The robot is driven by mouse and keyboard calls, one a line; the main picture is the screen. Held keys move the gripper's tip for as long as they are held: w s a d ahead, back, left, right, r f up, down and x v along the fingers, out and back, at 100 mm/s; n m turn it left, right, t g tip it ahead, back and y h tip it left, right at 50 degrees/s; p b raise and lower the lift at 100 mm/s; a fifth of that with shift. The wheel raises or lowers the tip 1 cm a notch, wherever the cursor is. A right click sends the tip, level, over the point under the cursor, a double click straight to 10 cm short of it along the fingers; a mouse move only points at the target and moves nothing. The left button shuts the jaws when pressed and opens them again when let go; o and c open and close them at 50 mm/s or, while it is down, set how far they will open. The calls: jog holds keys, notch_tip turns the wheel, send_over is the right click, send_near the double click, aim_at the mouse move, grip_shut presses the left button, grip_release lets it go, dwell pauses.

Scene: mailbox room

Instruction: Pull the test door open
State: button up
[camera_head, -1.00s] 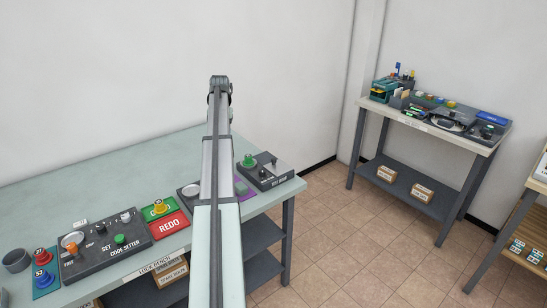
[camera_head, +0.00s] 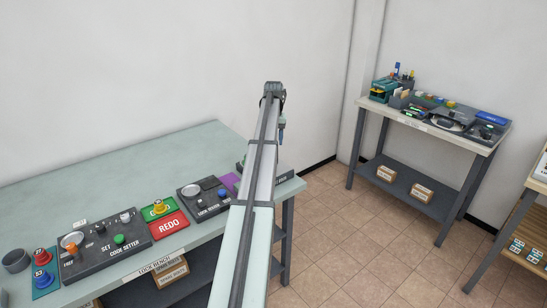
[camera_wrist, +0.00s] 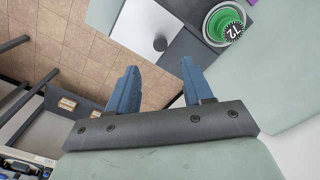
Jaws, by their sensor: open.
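The dark grey test door unit (camera_head: 284,173) sits at the right end of the bench, mostly hidden behind my arm in the head view. In the wrist view a light grey panel (camera_wrist: 138,28) with a small dark round knob (camera_wrist: 160,43) lies beyond my fingers; it seems to be the door. A green round piece marked 12 (camera_wrist: 225,24) sits to its right. My gripper (camera_wrist: 160,65) is open and empty, with the knob ahead of the gap between its two blue fingers. One blue finger shows in the head view (camera_head: 281,134). The gap in depth to the knob is unclear.
On the bench (camera_head: 120,170) are a code setter panel (camera_head: 105,245), a red REDO pad (camera_head: 169,224), a grey unit with a round dish (camera_head: 204,195) and a purple pad (camera_head: 229,182). A second table (camera_head: 440,130) stands at the back right, with open floor between.

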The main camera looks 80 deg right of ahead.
aim_at(283, 168)
notch_tip(283, 168, down, 9)
jog(key=shift+r, duration=0.1)
dwell(0.3)
grip_shut()
dwell(0.5)
